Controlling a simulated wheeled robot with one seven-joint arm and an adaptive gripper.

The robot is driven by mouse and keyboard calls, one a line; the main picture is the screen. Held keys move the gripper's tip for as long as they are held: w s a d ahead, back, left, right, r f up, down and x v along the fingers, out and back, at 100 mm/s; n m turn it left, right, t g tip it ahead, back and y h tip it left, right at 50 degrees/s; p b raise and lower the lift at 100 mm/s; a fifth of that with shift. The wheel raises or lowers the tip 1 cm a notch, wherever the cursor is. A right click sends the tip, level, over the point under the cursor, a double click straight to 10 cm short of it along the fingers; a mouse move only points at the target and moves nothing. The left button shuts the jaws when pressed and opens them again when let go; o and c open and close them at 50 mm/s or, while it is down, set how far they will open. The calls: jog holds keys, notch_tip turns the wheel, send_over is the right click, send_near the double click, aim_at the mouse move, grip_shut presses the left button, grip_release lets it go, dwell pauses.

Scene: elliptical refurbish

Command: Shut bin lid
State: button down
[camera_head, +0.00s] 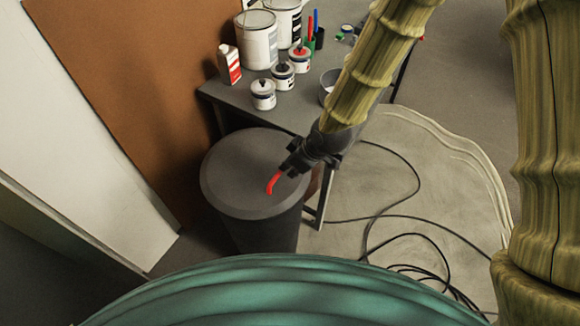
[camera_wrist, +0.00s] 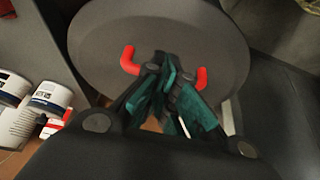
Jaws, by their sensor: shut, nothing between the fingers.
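The dark grey bin (camera_head: 262,236) stands on the floor beside the table. Its round grey lid (camera_head: 232,170) covers the top, and I see no clear gap along the visible rim. A red bent piece (camera_head: 272,184), which looks like the lid's handle, shows by my gripper (camera_head: 287,168) over the right part of the lid. In the wrist view, the lid (camera_wrist: 95,35) lies beyond my gripper (camera_wrist: 172,70). Red ends show on both sides of the green-padded fingers, which are together and empty. Whether the fingers touch the lid is hidden.
A dark table (camera_head: 238,96) behind the bin holds paint cans (camera_head: 257,40), small jars (camera_head: 283,75) and a red-white bottle (camera_head: 230,64). A brown board (camera_head: 130,70) and white panel (camera_head: 80,130) stand left. Black cable (camera_head: 410,237) lies on the floor at right.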

jog(key=s+d+r, duration=0.4)
jog(key=s+d, duration=0.1)
jog(key=d, duration=0.5)
jog(key=s+d+f+m+g+h, duration=0.1)
jog(key=s+d+f+m+h, duration=0.1)
jog(key=s+d+f+m, duration=0.4)
jog(key=s+d+f+m+g+h, duration=0.1)
jog(key=s+d+f+m, duration=0.6)
jog(key=s+f, duration=0.8)
jog(key=d+f+h, duration=0.1)
jog(key=d+f, duration=0.2)
jog(key=shift+s+d+h, duration=0.15)
jog(key=shift+d+h, duration=0.15)
jog(key=shift+d, duration=0.1)
